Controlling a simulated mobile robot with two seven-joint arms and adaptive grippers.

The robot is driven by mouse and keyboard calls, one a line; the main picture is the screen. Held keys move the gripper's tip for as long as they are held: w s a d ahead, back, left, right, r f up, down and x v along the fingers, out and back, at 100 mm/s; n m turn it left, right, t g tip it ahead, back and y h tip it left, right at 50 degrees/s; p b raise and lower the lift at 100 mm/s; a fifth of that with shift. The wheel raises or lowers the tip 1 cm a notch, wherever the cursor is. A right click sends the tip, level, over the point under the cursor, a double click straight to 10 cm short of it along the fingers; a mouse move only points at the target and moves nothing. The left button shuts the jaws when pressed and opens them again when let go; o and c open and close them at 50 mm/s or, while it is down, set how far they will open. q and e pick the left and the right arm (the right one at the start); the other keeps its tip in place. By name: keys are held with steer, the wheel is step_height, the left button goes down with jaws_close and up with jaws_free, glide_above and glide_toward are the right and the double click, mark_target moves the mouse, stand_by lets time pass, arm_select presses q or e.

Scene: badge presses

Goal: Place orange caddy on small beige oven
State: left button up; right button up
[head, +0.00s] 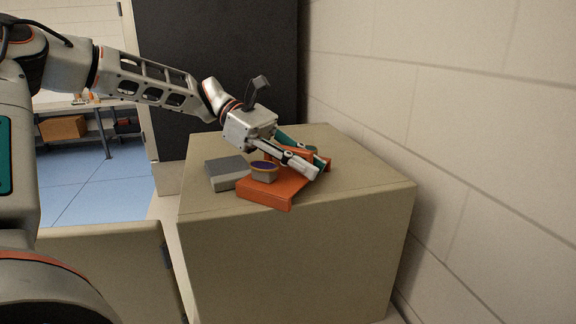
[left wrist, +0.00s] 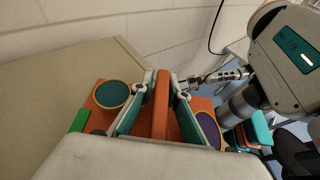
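The orange caddy (head: 272,187) is at the front edge of the top of a beige box-shaped body (head: 300,255), which may be the oven. I cannot tell whether it rests there or hangs just above. My left gripper (head: 318,168) reaches over it from behind. In the left wrist view, the gripper (left wrist: 161,80) is closed on the caddy's upright orange handle (left wrist: 160,105), one finger on each side. A teal-topped round piece (left wrist: 112,94) and a purple-topped one (left wrist: 208,130) sit either side of the handle.
A grey block (head: 227,172) is close beside the caddy on the left. A brick wall (head: 480,110) runs along the right and a dark panel (head: 220,60) stands behind. A lower beige unit (head: 100,265) is at front left. The box top's right side is clear.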

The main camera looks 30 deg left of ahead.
arm_select(q)
steer(key=shift+d+f, duration=0.1)
steer(key=shift+d, duration=0.1)
jaws_close()
steer(key=shift+a, duration=0.1)
